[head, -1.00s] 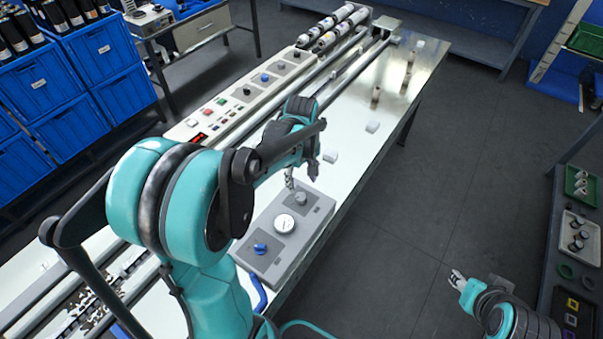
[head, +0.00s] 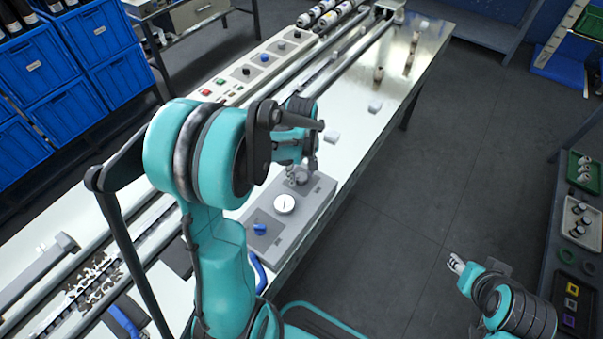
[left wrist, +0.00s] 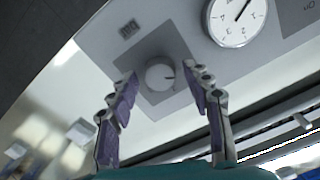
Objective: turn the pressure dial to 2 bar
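The pressure dial is a round grey knob (left wrist: 160,74) on a darker square plate of a grey control box (head: 301,222). A white round gauge (head: 284,204) sits beside the dial and also shows in the left wrist view (left wrist: 236,18). A blue knob (head: 260,229) is at the near end of the box. My left gripper (left wrist: 162,85) is open, with one finger on each side of the grey knob and gaps visible on both sides. In the head view my left gripper (head: 301,172) is over the knob and partly hides it. My right gripper (head: 456,263) hangs over the floor, small in view.
A long metal bench (head: 345,160) carries the box, with small white blocks (head: 331,136) behind it. A panel with coloured buttons (head: 250,72) runs along the rails. Blue crates (head: 48,95) stand at left, a dark shelf (head: 560,240) at right.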

